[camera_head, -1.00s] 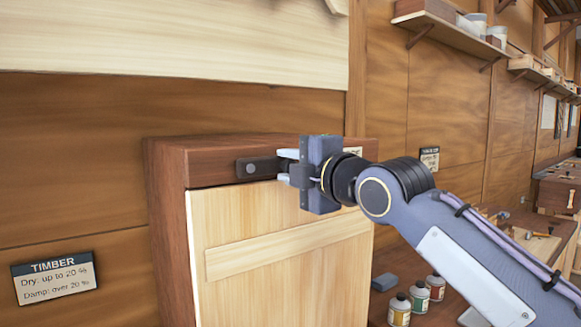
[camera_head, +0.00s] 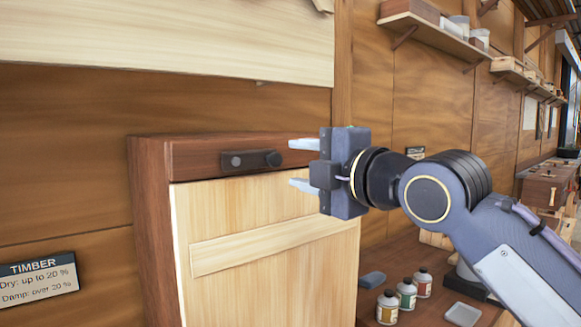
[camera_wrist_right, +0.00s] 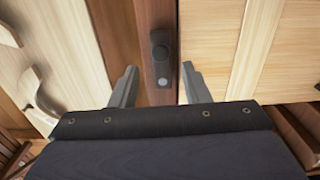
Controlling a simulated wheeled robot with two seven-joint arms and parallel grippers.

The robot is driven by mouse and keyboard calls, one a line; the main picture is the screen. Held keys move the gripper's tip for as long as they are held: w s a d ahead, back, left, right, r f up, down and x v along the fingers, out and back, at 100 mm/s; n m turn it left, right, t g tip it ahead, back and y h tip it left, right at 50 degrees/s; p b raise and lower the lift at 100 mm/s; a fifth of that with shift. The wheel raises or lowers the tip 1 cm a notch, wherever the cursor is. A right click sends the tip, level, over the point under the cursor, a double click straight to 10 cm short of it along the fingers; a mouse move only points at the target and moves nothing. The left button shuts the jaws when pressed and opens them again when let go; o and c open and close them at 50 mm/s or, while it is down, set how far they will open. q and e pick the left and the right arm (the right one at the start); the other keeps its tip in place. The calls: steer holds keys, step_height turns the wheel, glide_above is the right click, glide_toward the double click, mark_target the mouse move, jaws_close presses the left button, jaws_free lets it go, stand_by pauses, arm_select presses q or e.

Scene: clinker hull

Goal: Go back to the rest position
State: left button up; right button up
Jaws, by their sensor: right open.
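My right gripper (camera_head: 303,164) is open and empty in the head view, its two pale fingers apart and pointing left. It is just right of the dark latch (camera_head: 250,160) on the top rail of the wooden cabinet (camera_head: 150,220), apart from it. In the right wrist view the open fingers (camera_wrist_right: 158,88) stand on either side of the dark rail, with the latch (camera_wrist_right: 160,55) ahead between them. The cabinet's pale door (camera_head: 265,285) looks shut beneath the rail. My left gripper is in no view.
A shelf (camera_head: 440,32) is on the wall above. A TIMBER sign (camera_head: 38,278) is at the left.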

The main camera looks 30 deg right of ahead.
steer(key=shift+s+f, duration=0.1)
stand_by(0.5)
step_height(320, 180, down, 23)
steer(key=s+a+m+g, duration=0.3)
steer(key=m+g, duration=0.3)
steer(key=m, duration=0.3)
steer(key=s+a+f+m+g+y, duration=0.1)
steer(key=s+a+f+m+g, duration=0.1)
steer(key=s+f+m, duration=0.2)
steer(key=s+a+f+m+g, duration=0.2)
steer(key=s+f+m, duration=0.2)
steer(key=f, duration=0.7)
steer(key=s+a+f+m+g+y, duration=0.1)
steer(key=s+a+f+m+g, duration=0.1)
steer(key=s+f+m, duration=0.2)
step_height(320, 180, down, 3)
steer(key=shift+f+y, duration=0.2)
steer(key=shift+y, duration=0.1)
